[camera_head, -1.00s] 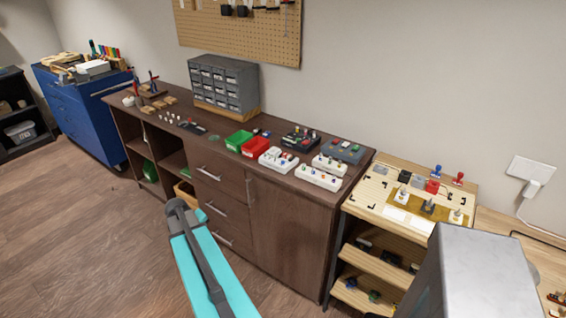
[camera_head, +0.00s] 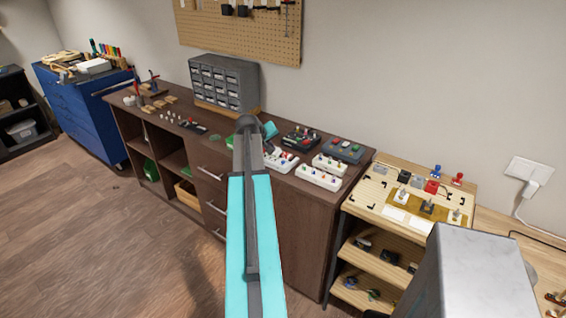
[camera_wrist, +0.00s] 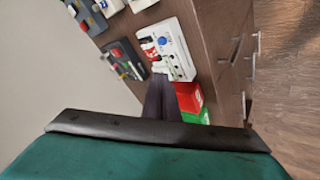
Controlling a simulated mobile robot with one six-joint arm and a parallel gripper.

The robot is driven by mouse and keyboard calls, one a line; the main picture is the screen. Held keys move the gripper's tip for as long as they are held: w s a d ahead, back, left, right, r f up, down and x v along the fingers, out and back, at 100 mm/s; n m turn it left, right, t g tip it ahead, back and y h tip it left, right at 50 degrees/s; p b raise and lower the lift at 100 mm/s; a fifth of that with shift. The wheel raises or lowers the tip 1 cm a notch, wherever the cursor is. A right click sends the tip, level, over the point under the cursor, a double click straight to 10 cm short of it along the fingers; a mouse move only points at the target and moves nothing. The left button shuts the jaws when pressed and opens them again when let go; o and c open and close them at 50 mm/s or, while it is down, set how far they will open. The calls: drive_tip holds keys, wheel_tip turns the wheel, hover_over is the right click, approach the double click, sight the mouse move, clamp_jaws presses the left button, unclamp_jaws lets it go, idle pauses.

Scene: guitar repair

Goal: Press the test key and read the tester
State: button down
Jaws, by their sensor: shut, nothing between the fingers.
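In the wrist view a white box (camera_wrist: 178,62) with a blue round button (camera_wrist: 163,41) and small red and white parts lies on the dark cabinet top. It appears to be the leftmost white box (camera_head: 281,160) in the head view. I cannot tell which box is the tester, and no reading is legible. My gripper (camera_wrist: 160,80) is shut and empty, its dark fingertips beside or over the near edge of this box. Contact cannot be told. In the head view my arm hides the fingers.
More white boxes (camera_head: 318,178), a black box (camera_head: 301,138) and a grey box (camera_head: 343,150) stand close by. A red bin (camera_wrist: 188,97) and a green bin (camera_wrist: 203,117) are beside the fingers. A grey drawer unit (camera_head: 222,82) stands behind left. A wooden workbench (camera_head: 378,190) is at right.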

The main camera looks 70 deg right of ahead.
drive_tip(key=s+d+r, duration=0.3)
drive_tip(key=s+r, duration=0.1)
drive_tip(key=shift+h, duration=0.4)
drive_tip(key=shift+w+f, duration=0.1)
drive_tip(key=shift+f+b, duration=2.25)
drive_tip(key=shift+f, duration=2.05)
drive_tip(key=shift+f+b, duration=0.55)
drive_tip(key=shift+f, duration=0.3)
drive_tip(key=shift+r, duration=0.15)
drive_tip(key=shift+r+p, duration=0.4)
drive_tip(key=shift+r, duration=0.3)
drive_tip(key=shift+r, duration=0.1)
drive_tip(key=shift+r+p, duration=1.3)
drive_tip(key=shift+r, duration=1.15)
